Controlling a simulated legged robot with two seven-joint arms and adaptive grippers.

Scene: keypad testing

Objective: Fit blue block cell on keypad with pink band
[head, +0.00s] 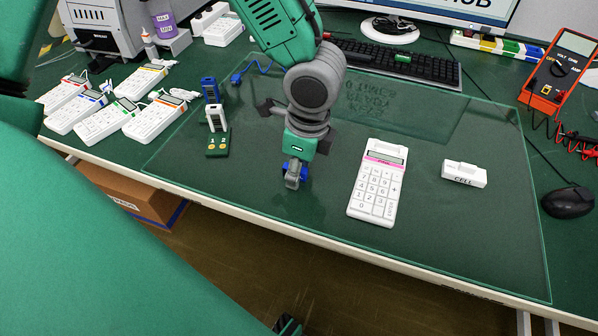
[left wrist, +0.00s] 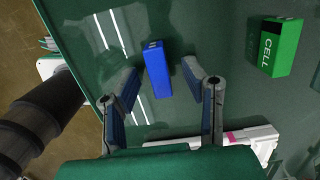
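The white keypad with the pink band (head: 377,185) lies face up on the glass mat, right of my left gripper. Part of it shows at the lower right of the left wrist view (left wrist: 250,135). The blue block cell (left wrist: 157,68) is on the mat between and just beyond my left gripper's fingertips. In the head view the gripper mostly hides it. My left gripper (head: 294,180) points down at the mat. Its fingers (left wrist: 160,85) are spread, with gaps on both sides of the cell.
A green block labelled CELL (left wrist: 279,46) shows in the left wrist view. A white CELL block (head: 464,174) lies right of the keypad. Blue (head: 210,90) and white (head: 216,119) blocks stand at the left. Several keypads crowd the far left. A mouse (head: 567,202) sits right.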

